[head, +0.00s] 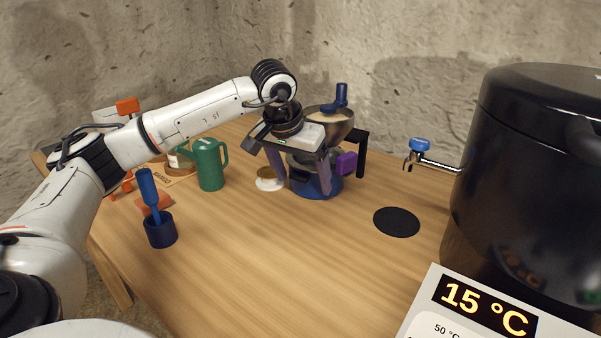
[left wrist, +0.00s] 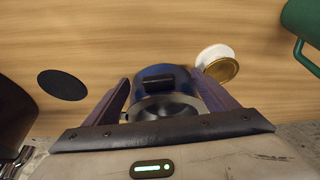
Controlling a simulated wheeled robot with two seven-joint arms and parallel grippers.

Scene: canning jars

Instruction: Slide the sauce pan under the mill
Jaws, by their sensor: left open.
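The mill (head: 331,121) stands at the back middle of the table, with a metal hopper, a blue knob on top and a dark leg frame. The blue sauce pan (head: 317,189) sits low at the mill, partly hidden by my left gripper (head: 304,182). In the left wrist view the pan (left wrist: 149,72) shows with a dark block on its near side, between the fingers of my open left gripper (left wrist: 160,92). A grey metal round overlaps it there. I cannot tell whether the fingers touch the pan or how far under the mill it is. My right gripper is out of view.
White and gold lids (head: 268,182) lie left of the pan, with a green watering can (head: 209,166) beyond. A blue cup (head: 160,231) holds a blue tool. A black disc (head: 397,222) lies right; a large black pot (head: 535,170) fills the right side. The front middle is clear.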

